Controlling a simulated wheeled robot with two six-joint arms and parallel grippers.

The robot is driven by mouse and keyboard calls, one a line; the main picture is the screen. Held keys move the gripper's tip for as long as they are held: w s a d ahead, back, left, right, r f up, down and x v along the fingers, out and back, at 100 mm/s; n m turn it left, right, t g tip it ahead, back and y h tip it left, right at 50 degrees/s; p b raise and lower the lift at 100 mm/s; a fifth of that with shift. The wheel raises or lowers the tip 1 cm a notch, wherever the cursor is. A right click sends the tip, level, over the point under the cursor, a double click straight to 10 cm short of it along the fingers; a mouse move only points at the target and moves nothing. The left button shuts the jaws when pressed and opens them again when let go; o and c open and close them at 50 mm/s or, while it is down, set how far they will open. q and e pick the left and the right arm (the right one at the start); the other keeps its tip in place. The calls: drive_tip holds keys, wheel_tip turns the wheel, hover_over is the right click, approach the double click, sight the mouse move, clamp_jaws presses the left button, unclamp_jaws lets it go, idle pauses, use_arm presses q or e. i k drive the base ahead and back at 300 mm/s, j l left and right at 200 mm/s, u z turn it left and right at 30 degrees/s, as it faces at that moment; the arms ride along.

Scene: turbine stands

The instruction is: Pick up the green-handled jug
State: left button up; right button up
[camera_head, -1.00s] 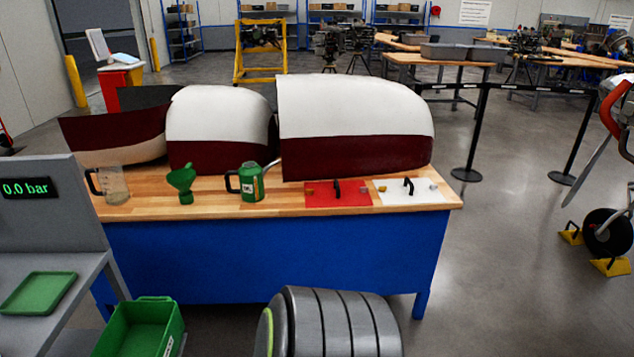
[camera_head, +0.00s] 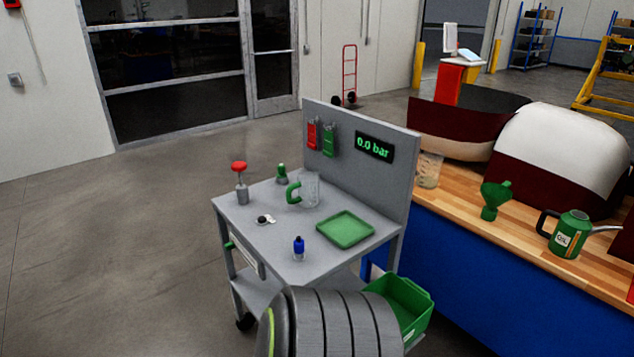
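The green-handled jug (camera_head: 309,190) is a clear jug with a thick green handle on its left side. It stands upright on the top of the grey cart (camera_head: 285,262), near the cart's back panel. A second clear jug (camera_head: 429,170) stands on the wooden bench, partly hidden by the panel; its handle is out of sight here. Neither of my grippers is in view.
On the cart are a green tray (camera_head: 345,230), a blue-capped bottle (camera_head: 298,247), a red-topped item (camera_head: 240,182) and a small green-topped item (camera_head: 282,173). A green bin (camera_head: 405,300) sits low beside it. The bench (camera_head: 470,255) holds a green funnel (camera_head: 494,199) and oil can (camera_head: 569,234). Floor at left is clear.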

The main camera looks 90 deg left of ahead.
sight(308, 184)
drive_tip(key=i+u, duration=0.15)
drive_tip(key=u, duration=2.8)
